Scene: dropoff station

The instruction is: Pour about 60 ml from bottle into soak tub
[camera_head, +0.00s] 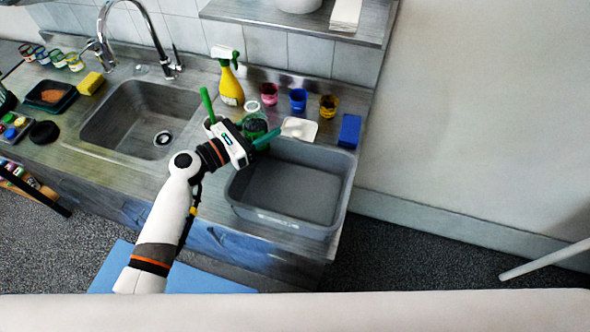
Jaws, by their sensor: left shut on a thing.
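The bottle (254,124) is green and see-through, with a pale ring at its top. It stands close to upright at the back left corner of the soak tub, partly hidden by my left gripper. My left gripper (240,112) has green fingers and is shut on the bottle. The soak tub (335,198) is a grey rectangular basin on the steel counter, right of and in front of the gripper. Its visible floor looks bare. I cannot make out the liquid level in the bottle. My right gripper is not in view.
A yellow spray bottle (230,87) and pink (269,94), blue (298,99) and yellow (328,106) cups stand behind. A white dish (299,129) and blue block (349,131) sit behind the tub. The sink (125,125) with its tap (104,40) is left.

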